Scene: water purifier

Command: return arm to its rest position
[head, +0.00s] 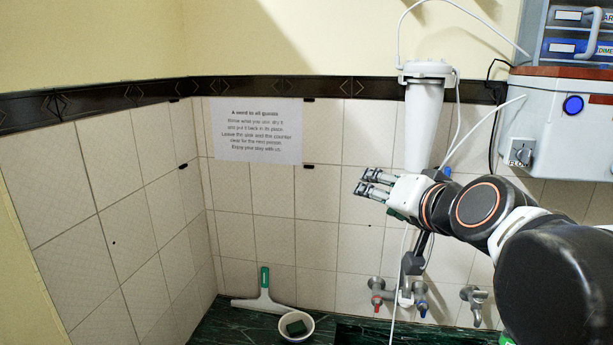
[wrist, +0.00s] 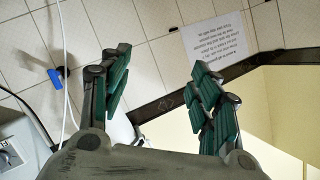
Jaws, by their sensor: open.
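My gripper (head: 371,184) is raised in front of the tiled wall, left of the white filter canister (head: 424,120) in the head view. In the wrist view its green-padded fingers (wrist: 158,90) are spread wide, with nothing between them. My arm reaches in from the lower right and bends toward the left. The purifier unit (head: 560,120), with a blue button and a dark knob, hangs on the wall at the right. Its edge also shows in the wrist view (wrist: 20,150) at the lower left.
Taps (head: 378,296) with red and blue handles sit low on the wall, below my gripper. A paper notice (head: 257,130) hangs on the wall. Thin hoses run near the canister. The space left of my gripper is clear.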

